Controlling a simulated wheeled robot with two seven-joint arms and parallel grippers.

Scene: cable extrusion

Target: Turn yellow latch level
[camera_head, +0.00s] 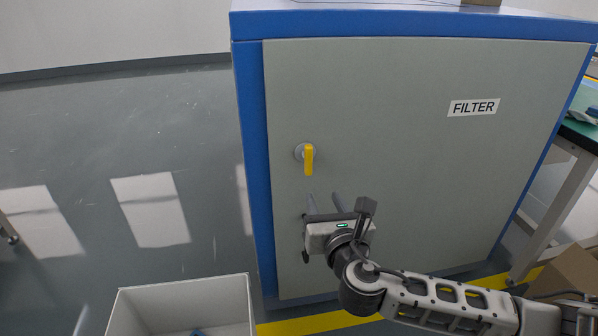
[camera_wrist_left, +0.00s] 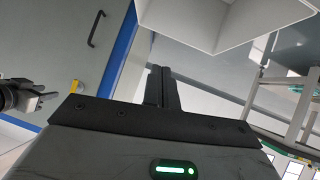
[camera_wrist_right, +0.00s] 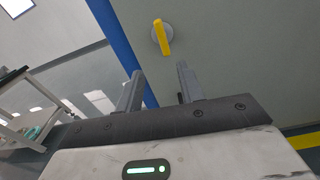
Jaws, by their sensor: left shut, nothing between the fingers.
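The yellow latch (camera_head: 309,160) sits on a round mount on the grey cabinet door (camera_head: 400,160) marked FILTER, and it hangs vertically. My right gripper (camera_head: 324,199) is open and empty just below the latch, apart from it. In the right wrist view the latch (camera_wrist_right: 162,38) shows slightly tilted, beyond the gap between the open fingers (camera_wrist_right: 160,74). My left gripper (camera_wrist_left: 162,72) is shut and empty in the left wrist view, away from the latch (camera_wrist_left: 77,87); it is outside the head view.
A blue frame (camera_head: 250,170) surrounds the door. A black handle (camera_wrist_left: 95,28) shows on the door in the left wrist view. A white bin (camera_head: 180,308) stands on the floor at front left, and a cardboard box (camera_head: 568,275) at right.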

